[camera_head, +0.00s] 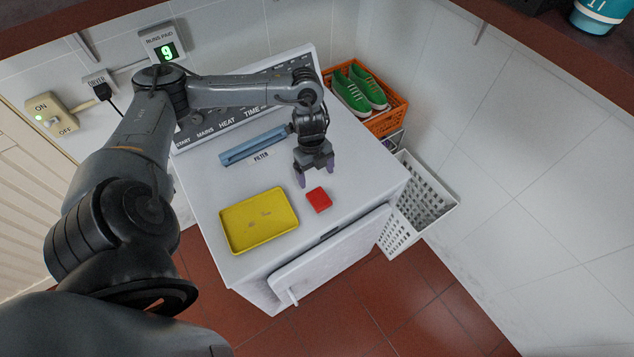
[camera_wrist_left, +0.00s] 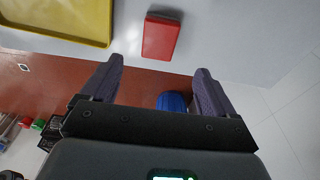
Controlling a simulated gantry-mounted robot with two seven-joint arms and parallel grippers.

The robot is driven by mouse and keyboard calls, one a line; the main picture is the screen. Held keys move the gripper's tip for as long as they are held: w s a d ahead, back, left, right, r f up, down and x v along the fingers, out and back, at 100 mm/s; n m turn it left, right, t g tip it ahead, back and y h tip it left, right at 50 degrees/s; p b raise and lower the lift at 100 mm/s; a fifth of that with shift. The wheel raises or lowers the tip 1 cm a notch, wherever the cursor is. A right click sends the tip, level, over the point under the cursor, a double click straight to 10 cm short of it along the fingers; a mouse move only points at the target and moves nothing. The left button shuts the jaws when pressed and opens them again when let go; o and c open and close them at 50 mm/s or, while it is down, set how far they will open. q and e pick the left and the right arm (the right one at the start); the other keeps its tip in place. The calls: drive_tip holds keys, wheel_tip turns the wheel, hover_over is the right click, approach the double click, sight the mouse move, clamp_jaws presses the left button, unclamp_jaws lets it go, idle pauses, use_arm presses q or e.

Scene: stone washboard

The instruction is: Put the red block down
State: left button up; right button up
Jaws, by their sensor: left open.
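The red block (camera_head: 319,199) lies flat on the white top of the machine, to the right of the yellow tray (camera_head: 226,231). It also shows in the left wrist view (camera_wrist_left: 160,38), at the top middle, beyond my fingers. My left gripper (camera_head: 316,184) is above the machine top, just behind the block in the head view. Its two purple-grey fingers are spread apart with nothing between them, and it is open. In the wrist view the fingers (camera_wrist_left: 155,82) are clear of the block. My right gripper does not show.
A blue filter piece (camera_head: 253,146) lies behind the gripper, before the control panel. An orange crate (camera_head: 388,121) with green shoes (camera_head: 361,91) stands at the back right. A white basket (camera_head: 424,205) hangs at the machine's right side. The tray holds small pale pieces.

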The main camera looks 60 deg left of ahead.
use_arm(q)
drive_tip(key=w+d+f+n+t+h, duration=0.1)
drive_tip(key=w+d+t, duration=0.15)
drive_tip(key=d, duration=1.15)
drive_tip(key=w+d+f+n+t+h, duration=0.15)
drive_tip(key=d+t, duration=0.25)
drive_tip(key=d, duration=1)
drive_tip(key=s+a+r+n+g+y, duration=0.2)
drive_tip(key=s+a+n+g+y, duration=0.1)
drive_tip(key=s+n, duration=0.9)
drive_tip(key=shift+s+a+y, duration=0.45)
drive_tip(key=shift+s+a, duration=0.15)
drive_tip(key=shift+s, duration=0.15)
